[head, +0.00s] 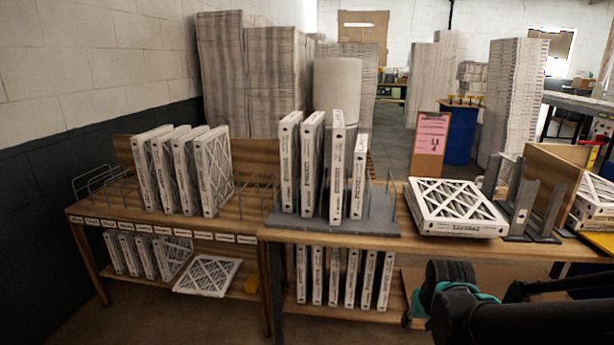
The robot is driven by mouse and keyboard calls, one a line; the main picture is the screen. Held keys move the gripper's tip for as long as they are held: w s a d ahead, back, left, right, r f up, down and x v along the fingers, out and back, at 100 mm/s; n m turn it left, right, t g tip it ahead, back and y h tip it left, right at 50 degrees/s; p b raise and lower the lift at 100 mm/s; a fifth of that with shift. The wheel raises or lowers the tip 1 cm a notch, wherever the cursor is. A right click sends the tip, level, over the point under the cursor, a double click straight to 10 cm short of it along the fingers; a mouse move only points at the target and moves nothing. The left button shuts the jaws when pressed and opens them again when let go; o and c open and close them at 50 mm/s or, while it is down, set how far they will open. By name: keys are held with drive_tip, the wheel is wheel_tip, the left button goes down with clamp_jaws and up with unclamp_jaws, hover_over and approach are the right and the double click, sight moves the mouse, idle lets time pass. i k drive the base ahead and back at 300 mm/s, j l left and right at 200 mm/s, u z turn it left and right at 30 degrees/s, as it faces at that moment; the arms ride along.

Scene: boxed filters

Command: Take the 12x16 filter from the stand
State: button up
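Several white boxed filters stand upright in a wire stand with a grey base (330,224) on the middle table. They are a left pair, with the nearer one (311,165) beside the other, and a right pair (338,165) and (359,178). Their spine print is too small to read surely. My black and teal arm parts show at the lower right, in front of the table. No gripper fingertips show.
A left table (245,215) holds more upright filters (190,170) in wire dividers. Lower shelves hold further filters (345,277). A pink sign (430,146) stands behind the middle table. Grey metal brackets (520,205) and a wooden panel (552,190) stand at right.

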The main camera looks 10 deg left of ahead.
sight(313, 128)
drive_tip(key=i+j+z, duration=0.1)
drive_tip(key=j, duration=0.4)
drive_tip(key=i+j+z, duration=0.1)
drive_tip(key=j, duration=0.4)
drive_tip(key=i+j+z, duration=0.1)
drive_tip(key=j, duration=0.4)
